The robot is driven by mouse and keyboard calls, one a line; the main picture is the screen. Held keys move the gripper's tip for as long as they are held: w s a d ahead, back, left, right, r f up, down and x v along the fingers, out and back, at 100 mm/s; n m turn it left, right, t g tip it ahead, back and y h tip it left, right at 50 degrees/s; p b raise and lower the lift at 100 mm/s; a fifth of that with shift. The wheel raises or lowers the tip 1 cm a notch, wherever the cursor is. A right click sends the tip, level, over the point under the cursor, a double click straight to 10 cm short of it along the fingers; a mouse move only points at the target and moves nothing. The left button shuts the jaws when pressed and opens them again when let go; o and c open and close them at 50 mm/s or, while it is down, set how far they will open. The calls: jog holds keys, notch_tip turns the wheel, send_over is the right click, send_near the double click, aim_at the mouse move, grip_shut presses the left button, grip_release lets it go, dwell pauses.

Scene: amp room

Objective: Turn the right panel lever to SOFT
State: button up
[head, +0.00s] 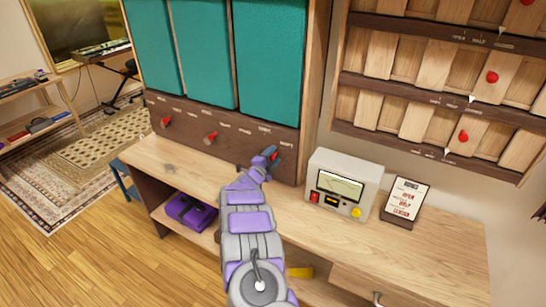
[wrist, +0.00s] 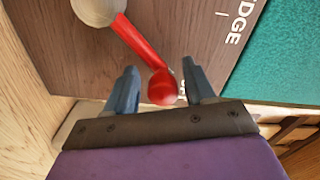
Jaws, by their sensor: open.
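The right panel lever (wrist: 140,45) is red with a round grey hub (wrist: 98,8) and a rounded red tip (wrist: 162,87). Its tip lies between the two fingers of my open gripper (wrist: 159,68), with gaps showing on both sides. In the head view my gripper (head: 268,156) is at the right end of the brown label strip (head: 220,127), largely covering this lever. The word ending in "EDGE" (wrist: 233,22) shows beside the lever in the wrist view. The SOFT label cannot be made out.
Two other red levers, a left one (head: 166,121) and a middle one (head: 211,137), sit on the strip below teal panels (head: 270,60). A meter box (head: 343,183) and a small sign (head: 406,202) stand right of my arm on the wooden desk (head: 440,250).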

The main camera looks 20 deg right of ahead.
jog(key=p+v, duration=0.2)
jog(key=v, duration=1.5)
jog(key=shift+p, duration=0.3)
jog(key=shift+f, duration=0.1)
jog(key=w+a+r+n+t+y, duration=0.1)
jog(key=w+a+r+n+y, duration=0.1)
jog(key=a+r+n+y, duration=0.35)
jog(key=w+a+r+n+t+y, duration=0.1)
jog(key=w+a+r+n+y, duration=0.1)
jog(key=a+y, duration=0.55)
jog(key=s+a+r+n+g+y, duration=0.3)
jog(key=s+a+r+n+y, duration=0.2)
jog(key=s+a+r+n, duration=0.45)
jog(key=s+d+n+g+h, duration=0.1)
jog(key=s+d+g, duration=0.3)
jog(key=s, duration=1.1)
jog(key=s+d+n+g+h, duration=0.1)
jog(key=s+d+n+g, duration=0.3)
jog(key=s, duration=1.2)
jog(key=s+d+n+g+h, duration=0.1)
jog(key=s+d+n+g, duration=0.2)
jog(key=s, duration=1.3)
jog(key=d, duration=0.3)
jog(key=shift+d+g+h, duration=0.3)
jog(key=shift+g+h, duration=0.1)
